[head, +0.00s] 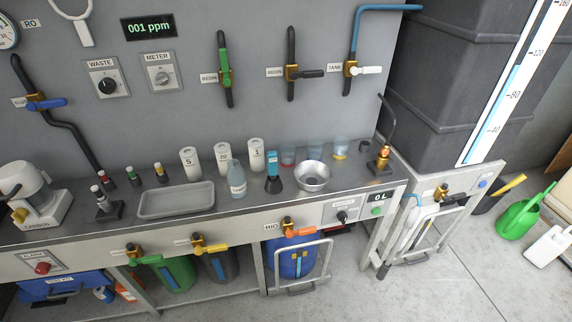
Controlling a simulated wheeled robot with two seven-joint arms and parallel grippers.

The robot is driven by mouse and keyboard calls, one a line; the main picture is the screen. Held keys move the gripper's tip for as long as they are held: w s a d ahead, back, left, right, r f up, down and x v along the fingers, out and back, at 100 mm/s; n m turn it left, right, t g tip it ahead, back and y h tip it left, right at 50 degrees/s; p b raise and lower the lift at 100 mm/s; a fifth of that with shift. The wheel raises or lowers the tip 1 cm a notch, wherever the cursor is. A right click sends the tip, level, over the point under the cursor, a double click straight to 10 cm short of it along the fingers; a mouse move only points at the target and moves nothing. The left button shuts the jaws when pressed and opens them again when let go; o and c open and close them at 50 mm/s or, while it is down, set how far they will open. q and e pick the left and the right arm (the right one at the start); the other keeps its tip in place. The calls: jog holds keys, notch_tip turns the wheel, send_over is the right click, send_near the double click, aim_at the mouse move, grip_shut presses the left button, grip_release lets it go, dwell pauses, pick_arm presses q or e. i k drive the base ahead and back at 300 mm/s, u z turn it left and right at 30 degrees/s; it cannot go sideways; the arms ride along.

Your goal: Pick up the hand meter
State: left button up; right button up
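A slim upright device with a blue upper part and a dark flared lower part, which looks like the hand meter (272,163), stands on the grey counter (208,222). It is between a clear bottle (237,182) on its left and a metal bowl (313,178) on its right. Whether the dark lower part is a separate stand I cannot tell. Neither of my grippers is in view, and nothing touches the device.
White numbered cartridges (223,158) and small cups (341,147) stand behind it. A grey tray (176,203) lies to the left, near small dark bottles (134,176). Valves and pipes line the wall. A brass tap (384,157) stands at the counter's right end.

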aim_at(272, 156)
jog(key=z, duration=1.85)
jog(key=i, duration=1.9)
jog(key=u, duration=2.1)
